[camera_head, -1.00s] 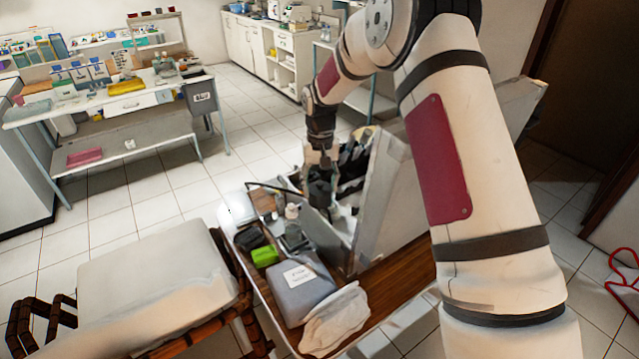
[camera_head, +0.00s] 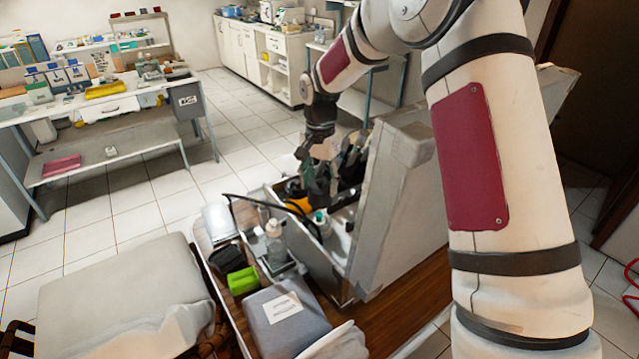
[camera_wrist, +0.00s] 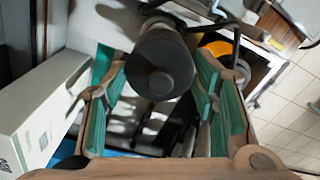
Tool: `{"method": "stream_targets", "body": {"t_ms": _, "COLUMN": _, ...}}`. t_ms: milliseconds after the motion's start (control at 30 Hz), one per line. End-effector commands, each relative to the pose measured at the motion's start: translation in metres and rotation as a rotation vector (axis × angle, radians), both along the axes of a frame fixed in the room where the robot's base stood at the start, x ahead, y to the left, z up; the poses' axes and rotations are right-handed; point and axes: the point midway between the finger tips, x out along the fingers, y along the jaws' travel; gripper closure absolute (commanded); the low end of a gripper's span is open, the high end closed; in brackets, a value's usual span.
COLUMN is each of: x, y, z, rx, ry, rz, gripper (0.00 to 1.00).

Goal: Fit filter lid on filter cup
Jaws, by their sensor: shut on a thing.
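My gripper (camera_head: 318,188) is over the open grey case (camera_head: 388,205) on the wooden table. In the wrist view its teal-padded fingers (camera_wrist: 160,98) stand on both sides of a dark round piece (camera_wrist: 160,68) with a small central knob. This piece looks like the filter lid, and my gripper is shut on it. The lid cannot be made out in the head view. I cannot identify the filter cup for certain; it may be hidden by the lid or my fingers.
A yellow-orange item (camera_head: 299,205) lies beside my gripper, and it also shows in the wrist view (camera_wrist: 216,48). A black hose arches near a clear bottle (camera_head: 274,240). A green box (camera_head: 242,280) and a grey pouch (camera_head: 285,318) lie in front. A white box (camera_wrist: 42,115) is close by in the wrist view.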

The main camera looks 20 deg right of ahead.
Motion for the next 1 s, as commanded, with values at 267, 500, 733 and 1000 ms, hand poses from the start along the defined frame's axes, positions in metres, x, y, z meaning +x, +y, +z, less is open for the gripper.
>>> {"method": "stream_targets", "body": {"t_ms": 267, "x": -0.001, "y": 0.000, "z": -0.018, "rx": 0.000, "ry": 0.001, "rz": -0.002, "gripper": 0.68}}
{"method": "stream_targets", "body": {"t_ms": 500, "x": 0.000, "y": 0.000, "z": -0.033, "rx": -0.001, "ry": -0.001, "rz": -0.001, "gripper": 0.68}}
{"method": "stream_targets", "body": {"t_ms": 733, "x": 0.000, "y": 0.000, "z": -0.036, "rx": -0.001, "ry": 0.001, "rz": -0.001, "gripper": 0.68}}
{"method": "stream_targets", "body": {"t_ms": 1000, "x": -0.001, "y": 0.000, "z": -0.040, "rx": -0.001, "ry": 0.001, "rz": -0.001, "gripper": 0.68}}
